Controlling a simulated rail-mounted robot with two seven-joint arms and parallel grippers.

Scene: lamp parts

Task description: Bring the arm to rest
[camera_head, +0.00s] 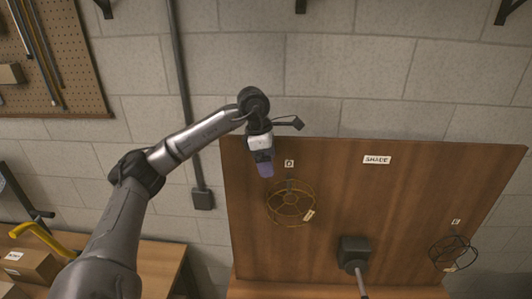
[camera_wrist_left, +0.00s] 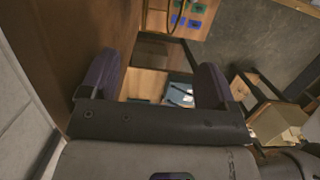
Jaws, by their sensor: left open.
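My left arm reaches in from the left in the head view. Its gripper (camera_head: 265,168) points down in front of the upper left of an upright wooden board (camera_head: 340,185). The fingers are apart with nothing between them in the wrist view (camera_wrist_left: 157,82). A yellow wire cage (camera_head: 290,203) is on the board just below and right of the gripper, apart from it. A black wire cage (camera_head: 452,253) is on the board at the lower right. My right gripper is in neither view.
A white SHADE label (camera_head: 377,160) is on the board. A dark block (camera_head: 354,250) with a pale rod sits low at its middle. A pegboard (camera_head: 60,60) hangs at the upper left. A box (camera_head: 30,266) is on a bench at the lower left. Room above the board is clear.

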